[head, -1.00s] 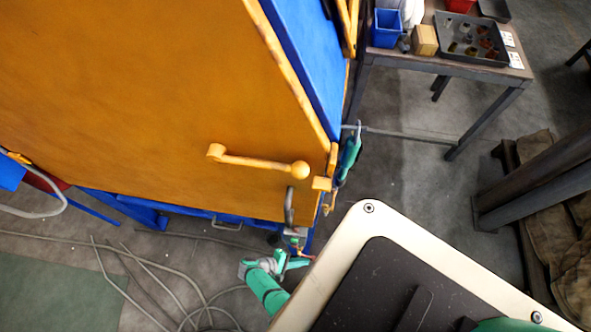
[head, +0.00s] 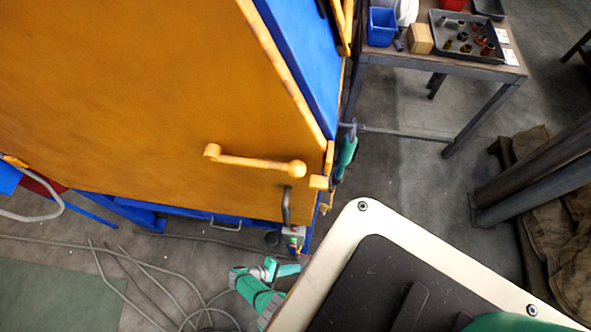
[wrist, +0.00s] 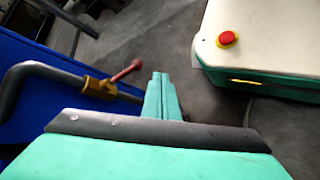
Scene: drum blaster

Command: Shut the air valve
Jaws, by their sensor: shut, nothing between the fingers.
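The air valve has a brass body (wrist: 98,88) on a dark pipe, with a red-tipped lever (wrist: 126,71) sticking out at an angle to the pipe in the wrist view. My gripper (wrist: 160,78) is shut and empty, its green fingers just right of the lever tip with a small gap in the picture. In the head view my gripper (head: 296,269) is low beside the cabinet's lower corner. The valve is too small there to read its lever clearly.
The orange cabinet door (head: 120,110) with a yellow handle (head: 255,163) rises above. A bent grey pipe (wrist: 28,72) leads to the valve. Cables (head: 150,275) lie on the floor at left. A workbench (head: 450,70) stands at the back right.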

